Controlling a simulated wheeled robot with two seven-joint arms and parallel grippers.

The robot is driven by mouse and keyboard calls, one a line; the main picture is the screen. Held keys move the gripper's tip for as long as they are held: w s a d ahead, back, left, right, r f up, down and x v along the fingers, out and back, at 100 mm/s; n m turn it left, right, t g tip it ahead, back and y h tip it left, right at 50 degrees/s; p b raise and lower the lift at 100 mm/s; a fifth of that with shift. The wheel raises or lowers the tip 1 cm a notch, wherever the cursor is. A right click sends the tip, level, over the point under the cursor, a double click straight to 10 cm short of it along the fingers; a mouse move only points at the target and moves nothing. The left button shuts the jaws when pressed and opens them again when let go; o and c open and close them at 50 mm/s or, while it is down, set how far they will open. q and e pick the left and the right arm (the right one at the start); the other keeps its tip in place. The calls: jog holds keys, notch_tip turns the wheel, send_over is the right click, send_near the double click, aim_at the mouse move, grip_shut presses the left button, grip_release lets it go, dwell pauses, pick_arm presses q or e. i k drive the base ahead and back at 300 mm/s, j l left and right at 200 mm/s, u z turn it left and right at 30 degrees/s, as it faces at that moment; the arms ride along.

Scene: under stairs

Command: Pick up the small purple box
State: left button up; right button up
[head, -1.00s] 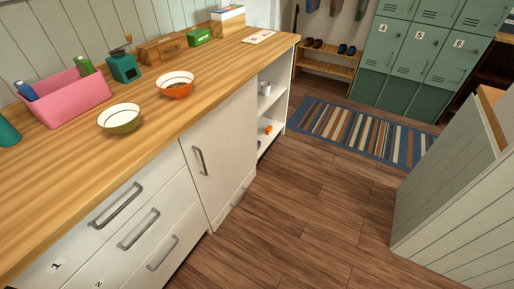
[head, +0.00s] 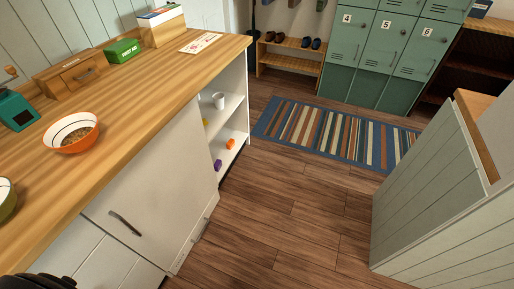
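The small purple box (head: 217,165) sits low in the open shelf unit (head: 236,103) at the end of the counter, near the shelf's front left side. It is small and partly close to the cabinet's edge. Neither of my grippers can be made out. A dark rounded part at the bottom left corner looks like part of my own arm.
An orange item (head: 230,144) and a white cup (head: 218,100) stand on the shelves. The wooden counter (head: 150,90) runs along the left, with an orange bowl (head: 70,133). The wood floor (head: 290,215) is clear. A panelled partition (head: 430,190) stands at right.

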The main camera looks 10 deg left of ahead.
aim_at(217, 165)
jog(key=i+l, duration=0.15)
jog(key=i, duration=0.8)
jog(key=i+l, duration=0.15)
jog(key=i, duration=0.75)
jog(key=l+z, duration=0.05)
